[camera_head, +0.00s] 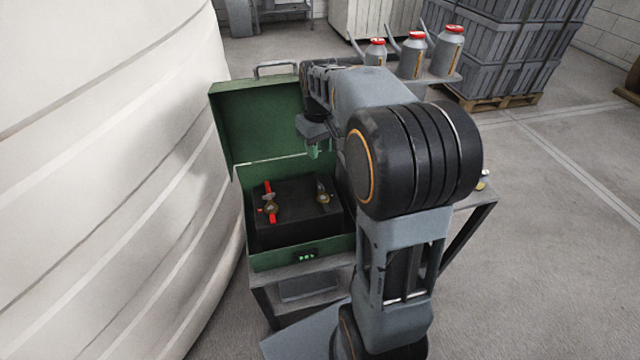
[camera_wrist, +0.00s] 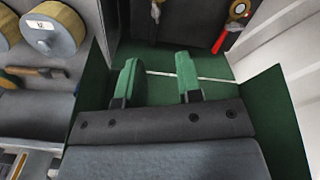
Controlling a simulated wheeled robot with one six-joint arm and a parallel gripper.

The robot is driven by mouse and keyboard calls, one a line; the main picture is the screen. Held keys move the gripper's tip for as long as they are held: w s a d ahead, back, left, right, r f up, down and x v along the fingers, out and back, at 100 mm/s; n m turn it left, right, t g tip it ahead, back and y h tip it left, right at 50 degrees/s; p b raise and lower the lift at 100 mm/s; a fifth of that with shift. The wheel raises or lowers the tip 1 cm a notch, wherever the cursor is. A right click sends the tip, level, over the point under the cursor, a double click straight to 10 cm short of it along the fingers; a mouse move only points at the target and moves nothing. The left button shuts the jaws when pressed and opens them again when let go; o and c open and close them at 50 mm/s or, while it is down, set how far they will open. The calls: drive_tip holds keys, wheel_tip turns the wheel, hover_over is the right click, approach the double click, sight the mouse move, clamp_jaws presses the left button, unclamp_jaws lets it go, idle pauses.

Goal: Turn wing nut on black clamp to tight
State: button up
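A dark battery (camera_head: 290,222) sits inside an open green box (camera_head: 262,262). The black clamp with its wing nut (camera_head: 323,193) is on the battery's right side in the head view. In the wrist view this clamp (camera_wrist: 155,11) is at the top edge, partly cut off. The red clamp (camera_head: 270,205) is on the battery's left side. My gripper (camera_head: 316,149) hangs near the box's raised lid, behind and above the battery. In the wrist view its two green fingers (camera_wrist: 160,78) are apart with nothing between them. The wing nut's exact angle is too small to tell.
The raised lid (camera_head: 262,125) stands close behind my gripper. A large white ribbed tank (camera_head: 110,180) is at the left. Several red-capped bottles (camera_head: 412,55) stand behind my arm. Rolls (camera_wrist: 58,30) and a hammer (camera_wrist: 35,72) lie beside the box.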

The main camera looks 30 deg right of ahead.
sight(320, 184)
drive_tip(key=f+b, duration=0.1)
drive_tip(key=f, duration=0.8)
drive_tip(key=w+f+b, duration=0.1)
drive_tip(key=f, duration=0.4)
drive_tip(key=shift+d+b, duration=0.35)
drive_tip(key=shift+d, duration=0.05)
drive_tip(key=shift+s, duration=0.1)
drive_tip(key=shift+c, duration=0.3)
clamp_jaws()
